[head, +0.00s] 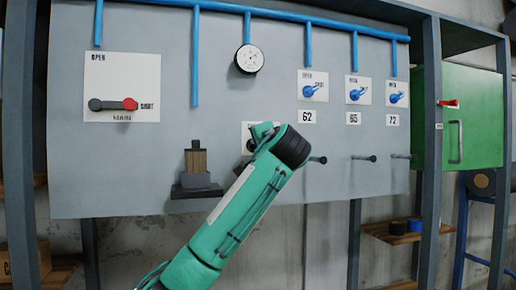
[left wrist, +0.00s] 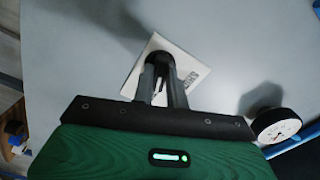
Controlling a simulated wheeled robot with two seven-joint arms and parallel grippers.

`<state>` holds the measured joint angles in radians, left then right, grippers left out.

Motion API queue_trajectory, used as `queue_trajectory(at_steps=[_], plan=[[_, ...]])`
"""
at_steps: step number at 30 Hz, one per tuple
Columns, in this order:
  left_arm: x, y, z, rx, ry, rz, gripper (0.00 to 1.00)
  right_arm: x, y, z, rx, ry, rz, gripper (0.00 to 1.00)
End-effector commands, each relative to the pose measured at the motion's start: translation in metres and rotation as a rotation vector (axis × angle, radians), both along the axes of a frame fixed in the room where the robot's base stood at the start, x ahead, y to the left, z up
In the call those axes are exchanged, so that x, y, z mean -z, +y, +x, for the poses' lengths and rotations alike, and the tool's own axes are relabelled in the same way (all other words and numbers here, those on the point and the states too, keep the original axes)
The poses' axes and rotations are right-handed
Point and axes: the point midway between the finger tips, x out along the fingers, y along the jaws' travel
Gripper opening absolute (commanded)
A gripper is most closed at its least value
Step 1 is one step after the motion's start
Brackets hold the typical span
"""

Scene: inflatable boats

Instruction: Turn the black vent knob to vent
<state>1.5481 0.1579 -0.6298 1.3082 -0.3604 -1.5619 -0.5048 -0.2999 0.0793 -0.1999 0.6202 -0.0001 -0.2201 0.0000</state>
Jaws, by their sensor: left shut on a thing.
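The white vent plate (head: 246,128) is on the grey panel, mostly covered by my green left arm in the head view. The plate shows tilted in the left wrist view (left wrist: 194,74), with lettering too small to read surely. My left gripper (left wrist: 160,72) reaches the plate with its two dark fingers close together, shut on the black vent knob. The knob is mostly hidden between the fingers, so its exact pointing direction cannot be told. In the head view the fingers are largely hidden behind my wrist. My right gripper is not in view.
A round gauge (head: 249,59) is above the plate; it also shows in the left wrist view (left wrist: 276,125). The red-tipped main lever (head: 115,104) is at left. Blue valves (head: 314,91) and dark pegs (head: 363,158) are at right. A small block stand (head: 196,170) is left of my arm.

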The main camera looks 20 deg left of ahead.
Motion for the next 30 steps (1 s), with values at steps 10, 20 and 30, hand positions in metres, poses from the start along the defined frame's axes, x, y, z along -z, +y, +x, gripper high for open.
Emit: queue_trajectory(at_steps=[10, 20, 30], plan=[[-0.0007, -0.0008, -0.0001, 0.002, 0.024, 0.038, 0.0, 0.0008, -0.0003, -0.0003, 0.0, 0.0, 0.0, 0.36], [-0.0007, -0.0008, -0.0001, 0.002, 0.024, 0.038, 0.22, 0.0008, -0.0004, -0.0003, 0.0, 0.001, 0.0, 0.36], [0.0, -0.0007, -0.0002, 0.001, 0.024, 0.037, 0.36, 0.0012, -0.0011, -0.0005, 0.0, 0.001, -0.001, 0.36]])
